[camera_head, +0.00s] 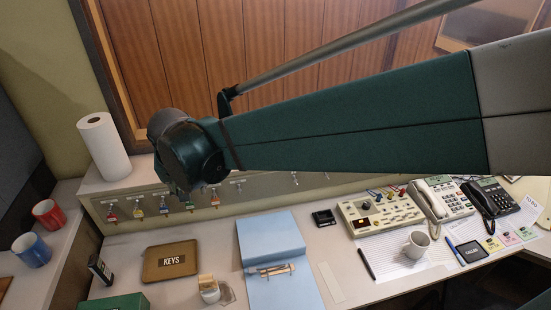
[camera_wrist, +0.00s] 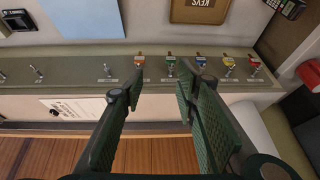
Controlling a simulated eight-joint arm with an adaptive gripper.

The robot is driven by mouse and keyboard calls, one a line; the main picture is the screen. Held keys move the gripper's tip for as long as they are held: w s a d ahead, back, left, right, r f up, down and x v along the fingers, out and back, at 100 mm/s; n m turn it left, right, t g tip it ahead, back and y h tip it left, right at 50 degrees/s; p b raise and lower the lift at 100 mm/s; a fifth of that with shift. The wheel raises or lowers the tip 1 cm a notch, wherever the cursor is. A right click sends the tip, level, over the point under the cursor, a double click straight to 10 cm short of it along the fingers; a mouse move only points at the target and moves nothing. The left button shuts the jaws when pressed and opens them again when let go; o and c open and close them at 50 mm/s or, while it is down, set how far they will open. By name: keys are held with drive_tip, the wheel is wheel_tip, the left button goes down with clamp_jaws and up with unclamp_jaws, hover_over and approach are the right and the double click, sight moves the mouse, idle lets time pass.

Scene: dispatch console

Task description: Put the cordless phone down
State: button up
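A black handset with small buttons, which looks like the cordless phone (camera_head: 100,269), is at the left of the desk, left of the KEYS tray. It also shows at the top right of the wrist view (camera_wrist: 291,8), partly cut off. A small black holder, perhaps its cradle (camera_head: 324,217), sits on the desk right of the blue folder, and in the wrist view (camera_wrist: 18,20) at the top left. My gripper (camera_wrist: 162,76) is open and empty, above the key rail and apart from the handset. In the head view my arm hides its fingers.
A ledge with hanging tagged keys (camera_head: 163,204) runs along the back. The KEYS tray (camera_head: 170,262), blue folder (camera_head: 265,238), console (camera_head: 381,213), mug (camera_head: 416,245) and desk phones (camera_head: 441,198) occupy the desk. A paper roll (camera_head: 104,146) stands at left.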

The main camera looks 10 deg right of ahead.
drive_tip(key=s+d+r, duration=0.2)
drive_tip(key=s+d, duration=0.2)
drive_tip(key=d, duration=0.6)
drive_tip(key=s+d+r, duration=0.1)
drive_tip(key=s+d, duration=0.3)
drive_tip(key=d, duration=0.5)
drive_tip(key=s+d+f+t, duration=0.2)
drive_tip(key=s+d, duration=0.8)
drive_tip(key=d, duration=0.2)
drive_tip(key=shift+s+d+h, duration=0.15)
drive_tip(key=shift+h, duration=0.15)
